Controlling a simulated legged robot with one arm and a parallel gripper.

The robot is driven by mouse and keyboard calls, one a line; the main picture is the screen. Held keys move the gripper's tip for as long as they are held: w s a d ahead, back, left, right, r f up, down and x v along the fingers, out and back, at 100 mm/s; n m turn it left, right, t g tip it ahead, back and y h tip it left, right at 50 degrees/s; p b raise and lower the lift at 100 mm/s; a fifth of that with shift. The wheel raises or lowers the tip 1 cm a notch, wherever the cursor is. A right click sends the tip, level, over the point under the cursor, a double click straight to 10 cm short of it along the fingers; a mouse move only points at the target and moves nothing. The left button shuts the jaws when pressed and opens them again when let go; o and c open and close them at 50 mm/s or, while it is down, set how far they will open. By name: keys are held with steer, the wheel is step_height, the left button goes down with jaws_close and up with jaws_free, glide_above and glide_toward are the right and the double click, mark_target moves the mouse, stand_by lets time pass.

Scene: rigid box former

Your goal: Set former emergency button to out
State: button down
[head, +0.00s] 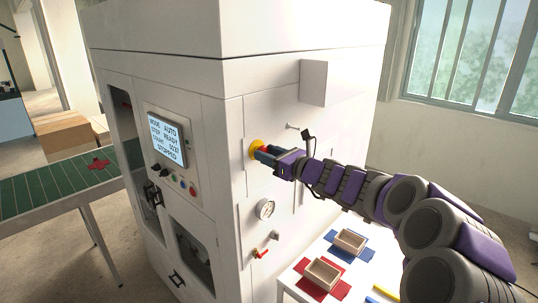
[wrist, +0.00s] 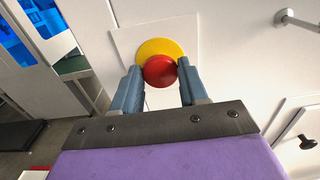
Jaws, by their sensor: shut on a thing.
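The emergency button is a red round head (wrist: 160,71) on a yellow round plate (wrist: 161,49), fixed to the white side wall of the box former (head: 222,120). In the head view the yellow plate (head: 256,148) shows, while the red head is mostly hidden behind my gripper (head: 262,154). In the wrist view my gripper (wrist: 157,77) has one blue-grey finger on each side of the red head, shut on it. The former's screen (head: 167,142) shows AUTO, READY and STOPPED.
A pressure gauge (head: 265,209) and a red-handled valve (head: 261,253) are on the wall below the button. A grey box (head: 313,82) juts out above right. A white table with small open boxes (head: 323,273) stands at lower right. A green conveyor (head: 50,187) is at left.

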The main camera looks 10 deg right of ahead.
steer(key=shift+s+d+r+p, duration=0.1)
steer(key=shift+s+p, duration=0.1)
steer(key=shift+p, duration=0.3)
steer(key=shift+s+d, duration=0.1)
steer(key=shift+d, duration=0.1)
steer(key=c, duration=0.6)
jaws_free()
steer(key=v, duration=1.7)
steer(key=shift+s+d+f, duration=0.1)
steer(key=shift+d+f, duration=0.1)
steer(key=shift+d, duration=0.05)
